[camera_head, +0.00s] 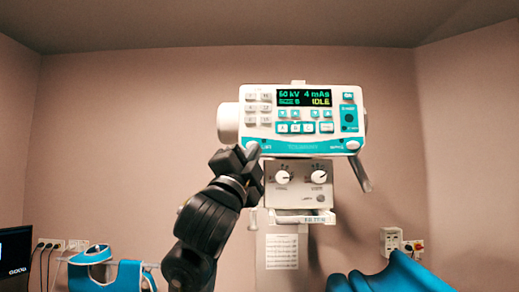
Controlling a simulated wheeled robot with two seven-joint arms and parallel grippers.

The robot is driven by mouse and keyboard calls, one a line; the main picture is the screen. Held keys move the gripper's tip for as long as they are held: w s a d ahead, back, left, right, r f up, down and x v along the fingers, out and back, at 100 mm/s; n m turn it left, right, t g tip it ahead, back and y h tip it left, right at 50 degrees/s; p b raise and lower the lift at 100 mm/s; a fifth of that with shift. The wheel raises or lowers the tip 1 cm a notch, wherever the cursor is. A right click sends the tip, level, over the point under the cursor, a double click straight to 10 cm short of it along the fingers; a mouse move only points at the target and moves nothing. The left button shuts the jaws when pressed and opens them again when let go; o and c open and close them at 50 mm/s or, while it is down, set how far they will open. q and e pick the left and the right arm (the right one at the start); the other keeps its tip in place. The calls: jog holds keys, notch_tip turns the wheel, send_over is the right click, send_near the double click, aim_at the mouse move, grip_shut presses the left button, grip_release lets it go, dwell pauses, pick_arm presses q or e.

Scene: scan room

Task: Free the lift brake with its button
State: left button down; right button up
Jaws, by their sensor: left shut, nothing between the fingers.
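The X-ray unit's control panel (303,127) faces me, white and teal, with a lit display (304,98) reading 60 kV, 4 mAs and IDLE. A round pale button (252,147) sits at its lower left corner, and a similar one (352,145) at its lower right. Their labels are too small to read surely. My left gripper (250,153) is black and shut, with nothing in it. Its tips are at the lower left corner and partly cover the left button. I cannot tell if they touch it. My right gripper is not in view.
Below the panel is a box with two knobs (300,178), above a handle bar (303,217) and a paper notice (282,251). A grey lever (361,173) hangs at the right.

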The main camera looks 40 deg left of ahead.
pick_arm(q)
jog(key=shift+s+a+r+y, duration=0.15)
jog(key=shift+s+r, duration=0.25)
jog(key=shift+r, duration=0.2)
jog(key=shift+s+d+r+y, duration=0.1)
jog(key=shift+s+r+y, duration=0.05)
jog(key=shift+s+r, duration=0.35)
jog(key=shift+a+r, duration=0.1)
jog(key=shift+w, duration=0.1)
jog(key=w+a+b, duration=0.2)
jog(key=w+a, duration=0.3)
jog(key=w, duration=0.2)
jog(key=shift+a, duration=0.15)
jog(key=shift+w+a, duration=0.1)
jog(key=shift+w, duration=0.05)
dwell(1.4)
jog(key=shift+w+a, duration=0.15)
jog(key=shift+w, duration=0.05)
